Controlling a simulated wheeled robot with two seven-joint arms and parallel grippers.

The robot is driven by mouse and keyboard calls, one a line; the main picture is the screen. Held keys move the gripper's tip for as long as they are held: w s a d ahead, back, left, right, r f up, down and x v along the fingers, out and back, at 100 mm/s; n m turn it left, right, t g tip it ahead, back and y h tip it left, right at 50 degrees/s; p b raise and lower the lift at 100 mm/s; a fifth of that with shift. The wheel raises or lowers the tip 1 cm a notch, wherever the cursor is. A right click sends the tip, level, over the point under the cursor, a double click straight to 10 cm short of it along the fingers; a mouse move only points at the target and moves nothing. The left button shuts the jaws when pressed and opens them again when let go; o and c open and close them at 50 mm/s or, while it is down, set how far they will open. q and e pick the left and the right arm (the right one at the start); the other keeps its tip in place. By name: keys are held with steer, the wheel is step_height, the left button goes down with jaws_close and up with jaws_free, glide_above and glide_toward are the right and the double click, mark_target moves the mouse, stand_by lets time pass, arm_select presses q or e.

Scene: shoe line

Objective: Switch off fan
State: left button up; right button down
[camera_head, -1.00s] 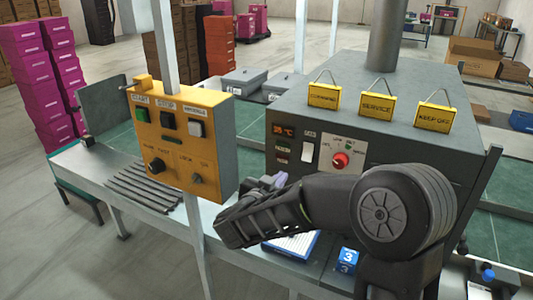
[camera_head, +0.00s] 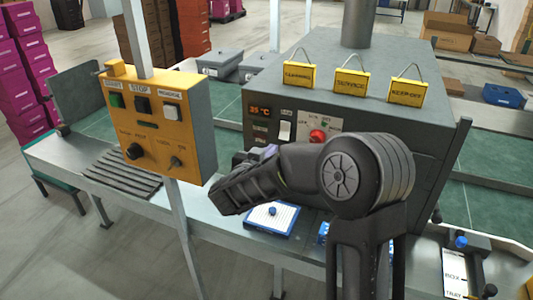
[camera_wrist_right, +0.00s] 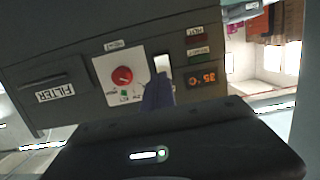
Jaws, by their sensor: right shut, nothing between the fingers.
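The fan switch is a white rocker (camera_head: 285,131) on the front panel of a grey machine (camera_head: 380,115), under a small label. It sits between the orange temperature display (camera_head: 260,110) and a red knob (camera_head: 318,135). I cannot tell which way the rocker is tipped. My right gripper (camera_head: 263,153) is shut and empty, just below and in front of the switch. In the right wrist view, upside down, the purple-grey fingertips (camera_wrist_right: 157,95) cover part of the white rocker (camera_wrist_right: 163,62); contact is unclear. My left gripper is not in view.
A yellow control box (camera_head: 160,125) with buttons and knobs stands left of my right arm. Yellow signs, including a service sign (camera_head: 351,82), stand on the machine's top. A blue-edged tray (camera_head: 271,217) lies below my forearm. In the wrist view, the red knob (camera_wrist_right: 122,76) is beside the switch.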

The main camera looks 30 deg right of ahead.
mark_target(285, 136)
steer(key=p+x, duration=0.2)
steer(key=x, duration=0.7)
steer(key=b, duration=0.1)
steer(key=f+b, duration=0.1)
steer(key=b, duration=0.1)
steer(key=shift+w+d+t+h, duration=0.1)
steer(key=shift+d+t+h, duration=0.05)
steer(key=shift+t+h, duration=0.15)
steer(key=shift+r, duration=0.3)
steer(key=shift+d+r, duration=0.1)
steer(key=shift+d, duration=0.05)
